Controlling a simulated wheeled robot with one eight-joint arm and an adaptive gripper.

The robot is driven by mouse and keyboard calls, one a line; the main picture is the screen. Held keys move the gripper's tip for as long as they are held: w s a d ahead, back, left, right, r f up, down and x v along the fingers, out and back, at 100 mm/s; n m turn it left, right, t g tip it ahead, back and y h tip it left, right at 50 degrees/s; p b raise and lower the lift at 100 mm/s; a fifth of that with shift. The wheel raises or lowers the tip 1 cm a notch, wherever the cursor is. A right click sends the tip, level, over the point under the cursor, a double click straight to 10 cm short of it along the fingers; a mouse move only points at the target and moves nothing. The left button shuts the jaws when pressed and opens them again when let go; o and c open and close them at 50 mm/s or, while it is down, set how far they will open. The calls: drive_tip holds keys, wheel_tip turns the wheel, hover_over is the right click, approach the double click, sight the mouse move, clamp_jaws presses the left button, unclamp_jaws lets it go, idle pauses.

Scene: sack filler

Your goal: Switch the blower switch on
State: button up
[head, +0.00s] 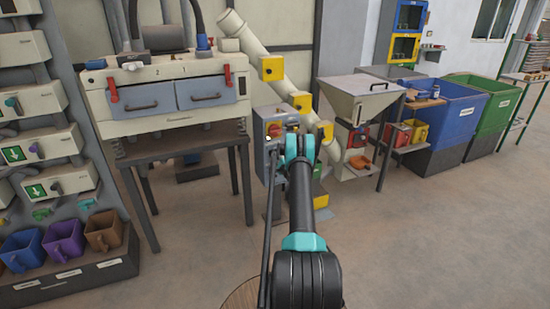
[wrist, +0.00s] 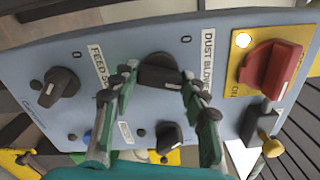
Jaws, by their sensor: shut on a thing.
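The blower switch (wrist: 158,70) is a dark rotary knob on a blue-grey panel (wrist: 115,50), beside a label reading "DUST BLOWER" in the wrist view. My gripper (wrist: 158,84) has one finger on each side of this knob and is shut on it. A small pale mark shows on the knob's lower edge; a "0" is printed above right of it. The setting is not clear to me. In the head view the control box (head: 268,122) stands in front of my arm, which hides my fingertips and part of the box.
A similar dark knob (wrist: 62,88) sits left by the feed label, and another (wrist: 168,138) below. A red rotary handle (wrist: 270,66) on a yellow plate and a yellow-tipped lever (wrist: 268,140) are close on the right. Open floor (head: 430,240) lies to the right.

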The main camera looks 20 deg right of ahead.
drive_tip(key=shift+s+m, duration=0.1)
drive_tip(key=shift+m, duration=1.8)
drive_tip(key=o, duration=1.2)
drive_tip(key=shift+c, duration=0.2)
drive_tip(key=s, duration=1.2)
drive_tip(key=shift+d, duration=0.25)
